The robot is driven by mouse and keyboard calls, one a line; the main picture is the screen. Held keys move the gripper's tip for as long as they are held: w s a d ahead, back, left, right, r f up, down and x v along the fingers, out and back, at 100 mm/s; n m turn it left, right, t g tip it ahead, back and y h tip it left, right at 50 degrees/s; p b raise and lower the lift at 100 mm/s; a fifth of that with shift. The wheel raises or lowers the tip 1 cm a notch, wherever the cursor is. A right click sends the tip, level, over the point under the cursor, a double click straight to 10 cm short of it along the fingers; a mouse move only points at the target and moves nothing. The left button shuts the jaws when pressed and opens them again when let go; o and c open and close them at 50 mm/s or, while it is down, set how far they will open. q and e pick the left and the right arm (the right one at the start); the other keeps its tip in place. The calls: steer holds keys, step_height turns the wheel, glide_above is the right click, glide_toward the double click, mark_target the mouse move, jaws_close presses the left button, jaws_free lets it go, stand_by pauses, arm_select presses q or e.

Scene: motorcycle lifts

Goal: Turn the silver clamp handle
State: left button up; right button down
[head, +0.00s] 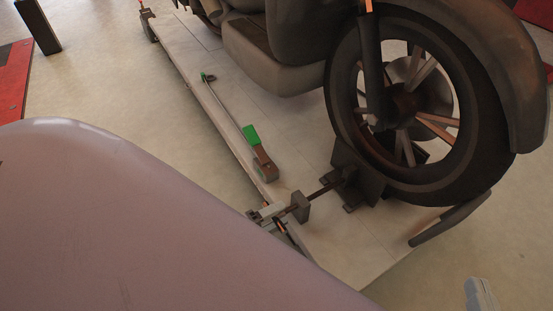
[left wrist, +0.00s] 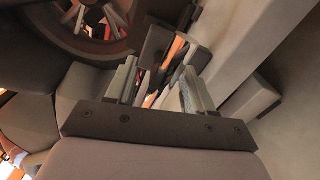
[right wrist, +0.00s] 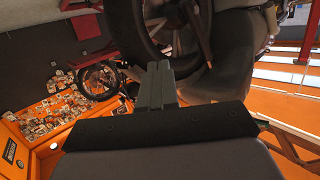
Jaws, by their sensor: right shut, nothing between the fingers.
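The wheel clamp's dark screw rod (head: 325,190) runs from the clamp plate at the front tire to a dark block (head: 300,207) at the lift's edge. My left gripper (head: 268,213) is at the rod's outer end, mostly hidden behind my own arm. In the left wrist view its two fingers (left wrist: 160,70) stand apart, on either side of the silver clamp handle (left wrist: 151,98), which catches orange light. I cannot tell whether the fingers touch it. My right gripper (right wrist: 156,84) is shut and empty; its tip (head: 479,293) shows at the bottom right of the head view.
The motorcycle's front wheel (head: 405,100) stands on the pale lift platform (head: 225,75). A long lever with a green part (head: 251,135) lies along the platform's edge. Orange shelves with small parts (right wrist: 55,105) show in the right wrist view.

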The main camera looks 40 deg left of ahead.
mark_target(278, 216)
arm_select(q)
steer(key=shift+r, duration=0.4)
steer(key=o, duration=0.4)
steer(key=r+p, duration=0.2)
steer(key=r, duration=0.1)
steer(key=r+p, duration=0.4)
steer(key=r, duration=0.1)
steer(key=shift+w+a+r, duration=0.1)
steer(key=shift+w+r, duration=0.15)
steer(key=shift+r, duration=0.05)
step_height(278, 216, up, 8)
steer(key=p, duration=0.5)
steer(key=shift+s+r, duration=0.15)
steer(key=shift+r, duration=0.1)
steer(key=c, duration=0.4)
steer(key=shift+s+r+p, duration=0.1)
steer(key=shift+r+p, duration=0.6)
steer(key=shift+r, duration=0.4)
arm_select(e)
steer(key=shift+s+d+r+m+g+h, duration=0.1)
steer(key=shift+d+r+m+g+h, duration=0.2)
steer(key=shift+g, duration=0.45)
steer(key=shift+s+d+r+m+g+h, duration=0.1)
steer(key=shift+r+m+g+h, duration=0.1)
steer(key=shift+r+g+h, duration=0.4)
steer(key=shift+f, duration=0.2)
